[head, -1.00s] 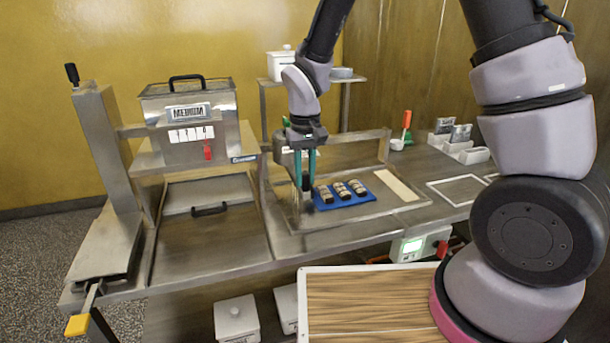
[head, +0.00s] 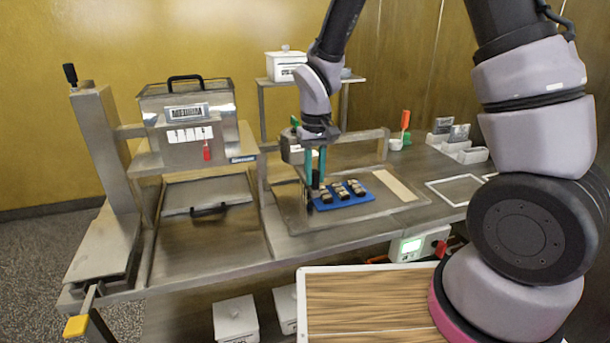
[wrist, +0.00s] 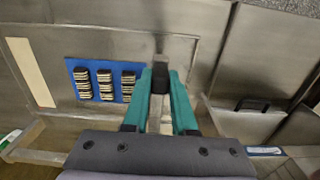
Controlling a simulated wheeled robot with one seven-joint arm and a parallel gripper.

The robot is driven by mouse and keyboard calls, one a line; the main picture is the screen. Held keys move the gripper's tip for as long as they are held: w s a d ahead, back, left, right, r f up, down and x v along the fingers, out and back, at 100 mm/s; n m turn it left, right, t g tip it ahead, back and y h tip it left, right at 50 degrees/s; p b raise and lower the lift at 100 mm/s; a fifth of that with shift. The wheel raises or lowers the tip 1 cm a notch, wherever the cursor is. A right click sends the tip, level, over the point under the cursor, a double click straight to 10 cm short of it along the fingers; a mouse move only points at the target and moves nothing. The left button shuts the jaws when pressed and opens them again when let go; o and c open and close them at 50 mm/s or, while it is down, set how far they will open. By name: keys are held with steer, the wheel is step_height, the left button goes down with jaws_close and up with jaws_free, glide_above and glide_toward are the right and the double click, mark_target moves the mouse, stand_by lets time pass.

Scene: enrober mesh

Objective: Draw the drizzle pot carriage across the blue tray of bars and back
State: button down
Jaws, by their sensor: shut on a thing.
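The blue tray (head: 328,205) lies on the steel bench with rows of dark bars (head: 340,191) on it. In the wrist view the blue tray (wrist: 74,73) is left of my gripper, and its bars show pale stripes. My gripper (head: 315,183) is at the tray's left end. In the wrist view its teal fingers (wrist: 162,85) are closed around a black grip (wrist: 162,78), which seems to belong to the drizzle pot carriage. A metal bar runs up from the grip. The pot itself is mostly hidden behind my gripper and wrist.
A metal crossbar frame (head: 358,150) stands behind the tray. A pale strip (head: 391,184) lies to its right. The steel tank machine (head: 190,115) stands at left. A wooden-topped board (head: 370,305) is in front. Bench right of the strip is partly clear.

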steer(key=w+d, duration=0.3)
steer(key=d, duration=0.7)
steer(key=w+d, duration=0.3)
steer(key=d, duration=0.8)
steer(key=w+d, duration=0.3)
steer(key=d, duration=0.7)
steer(key=shift+d, duration=0.15)
steer(key=c, duration=0.7)
jaws_free()
steer(key=shift+d, duration=0.15)
steer(key=shift+r, duration=0.1)
step_height(320, 180, up, 11)
steer(key=shift+f, duration=0.2)
